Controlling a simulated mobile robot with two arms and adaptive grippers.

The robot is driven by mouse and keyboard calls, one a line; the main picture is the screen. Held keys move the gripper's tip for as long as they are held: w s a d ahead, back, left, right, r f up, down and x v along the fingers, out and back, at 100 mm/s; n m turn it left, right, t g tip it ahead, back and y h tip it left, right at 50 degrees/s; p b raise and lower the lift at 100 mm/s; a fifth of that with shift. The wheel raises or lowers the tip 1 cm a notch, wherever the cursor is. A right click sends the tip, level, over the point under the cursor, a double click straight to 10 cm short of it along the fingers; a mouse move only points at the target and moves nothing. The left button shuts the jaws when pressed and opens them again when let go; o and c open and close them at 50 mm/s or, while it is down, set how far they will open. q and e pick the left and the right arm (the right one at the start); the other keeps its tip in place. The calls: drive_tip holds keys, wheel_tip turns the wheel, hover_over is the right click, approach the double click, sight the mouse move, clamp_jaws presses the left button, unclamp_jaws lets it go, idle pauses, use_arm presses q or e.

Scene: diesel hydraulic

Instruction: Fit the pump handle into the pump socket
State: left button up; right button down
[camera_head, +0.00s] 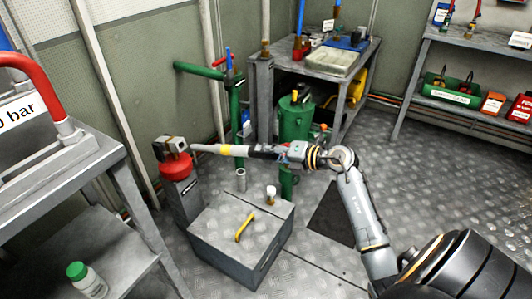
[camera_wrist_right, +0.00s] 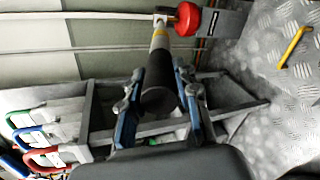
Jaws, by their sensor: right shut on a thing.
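The pump handle (camera_head: 228,150) is a bar with a pale tip, a yellow band and a black grip. My right gripper (camera_head: 285,153) is shut on its black grip and holds it roughly level. The wrist view shows the handle (camera_wrist_right: 158,72) between the fingers of the right gripper (camera_wrist_right: 160,95), pointing away. The pump socket (camera_head: 172,145) is a metal block on a red body atop a grey post at the left. The handle's tip is close to the socket's right side; whether they touch I cannot tell. The red body (camera_wrist_right: 188,18) also shows in the wrist view. My left gripper is out of view.
A grey box (camera_head: 222,252) with a yellow handle (camera_head: 245,227) stands on the floor below the pump handle. A green cylinder (camera_head: 297,118) and a workbench (camera_head: 345,88) are behind. A grey table (camera_head: 55,168) is at the left. Air around the pump handle looks clear.

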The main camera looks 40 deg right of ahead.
sight(253, 152)
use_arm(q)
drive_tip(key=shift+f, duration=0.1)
use_arm(e)
drive_tip(key=shift+w, duration=0.1)
drive_tip(key=x, duration=0.2)
drive_tip(key=shift+w+a+f, duration=0.1)
drive_tip(key=shift+w+a, duration=0.05)
drive_tip(key=shift+w, duration=0.1)
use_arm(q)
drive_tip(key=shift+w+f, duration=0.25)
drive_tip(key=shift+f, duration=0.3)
use_arm(e)
drive_tip(key=shift+x, duration=1.2)
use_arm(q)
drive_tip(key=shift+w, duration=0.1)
use_arm(e)
drive_tip(key=shift+p, duration=0.3)
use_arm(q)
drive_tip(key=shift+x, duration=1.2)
